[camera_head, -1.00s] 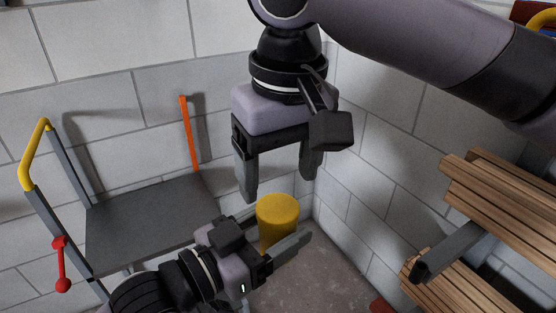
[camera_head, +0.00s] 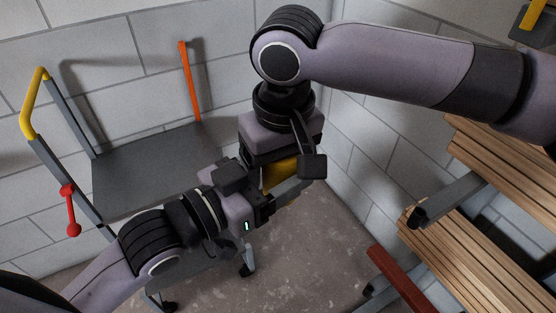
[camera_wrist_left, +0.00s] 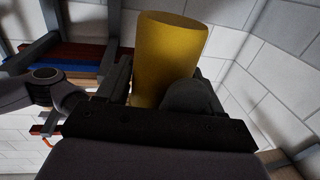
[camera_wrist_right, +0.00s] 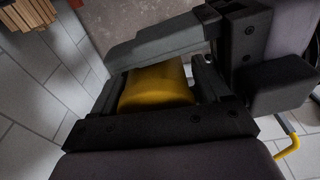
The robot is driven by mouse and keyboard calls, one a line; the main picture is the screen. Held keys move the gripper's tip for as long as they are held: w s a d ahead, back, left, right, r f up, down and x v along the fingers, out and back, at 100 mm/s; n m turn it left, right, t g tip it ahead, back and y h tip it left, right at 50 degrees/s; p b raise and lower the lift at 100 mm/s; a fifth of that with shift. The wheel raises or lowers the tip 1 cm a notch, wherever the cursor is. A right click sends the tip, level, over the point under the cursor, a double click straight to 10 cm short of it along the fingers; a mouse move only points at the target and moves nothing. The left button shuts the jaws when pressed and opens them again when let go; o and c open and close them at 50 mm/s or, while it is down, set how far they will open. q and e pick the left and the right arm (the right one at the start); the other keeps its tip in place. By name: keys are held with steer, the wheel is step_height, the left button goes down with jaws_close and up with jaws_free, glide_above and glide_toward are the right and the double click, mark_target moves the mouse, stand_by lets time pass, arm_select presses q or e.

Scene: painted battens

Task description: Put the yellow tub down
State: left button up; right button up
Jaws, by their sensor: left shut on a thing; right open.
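The yellow tub (camera_head: 277,174) is held in the air by my left gripper (camera_head: 288,182), which is shut on its sides. The tub also shows upright between the left fingers in the left wrist view (camera_wrist_left: 170,55). My right gripper (camera_wrist_right: 160,78) has come down over the tub from above. Its open fingers stand on either side of the tub in the right wrist view (camera_wrist_right: 158,88). I cannot tell whether they touch it.
A grey cart (camera_head: 140,165) with a yellow handle (camera_head: 30,103), a red knobbed bar (camera_head: 70,210) and an orange post (camera_head: 190,82) stands at left. Wooden slats (camera_head: 470,260) on a frame are at right, near a dark red batten (camera_head: 402,285). Bare floor (camera_head: 310,260) lies below; block walls close behind.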

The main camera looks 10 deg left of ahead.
steer(key=c, duration=1)
arm_select(q)
steer(key=o, duration=1.4)
steer(key=shift+c, duration=0.2)
steer(key=shift+f, duration=0.1)
